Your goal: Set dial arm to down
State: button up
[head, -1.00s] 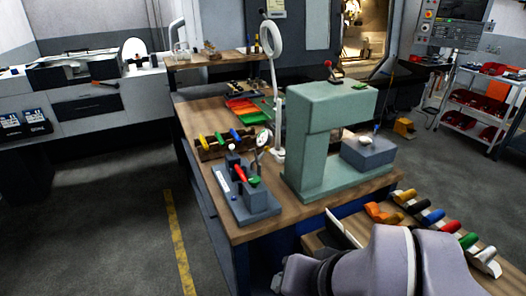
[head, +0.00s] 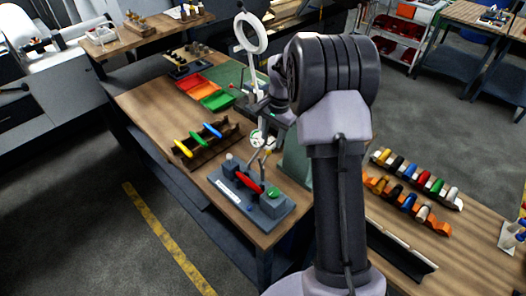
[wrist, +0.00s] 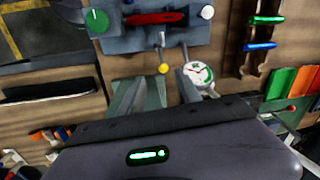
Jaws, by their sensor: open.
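The bench fixture (head: 222,181) is a blue-grey block on a plate, with a red bar (head: 247,182) and a green knob (head: 273,192). A round white dial gauge (wrist: 199,72) sits beside it in the wrist view, near the tip of my right-hand finger. A thin lever with a yellow ball (wrist: 163,69) points from the fixture toward the space between my fingers. My gripper (wrist: 160,85) is open, its two fingers apart and nothing clearly held. In the head view my gripper (head: 265,112) is above the fixture's far side, partly hidden by my arm. I cannot tell which part swings.
A rack with yellow, green and blue handles (head: 197,138) stands left of the fixture. Coloured trays (head: 207,88) and a ring lamp (head: 250,33) are behind. More coloured handles (head: 415,180) lie right.

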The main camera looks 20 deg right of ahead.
aim_at(267, 152)
jog(key=f, duration=0.3)
jog(key=w+f, duration=0.1)
jog(key=f, duration=0.3)
jog(key=a+f, duration=0.1)
jog(key=f, duration=0.2)
jog(key=shift+w+f+b, duration=0.3)
jog(key=shift+f+b, duration=0.05)
jog(key=shift+f, duration=0.05)
jog(key=shift+c, duration=0.3)
grip_shut()
jog(key=shift+w+r, duration=0.1)
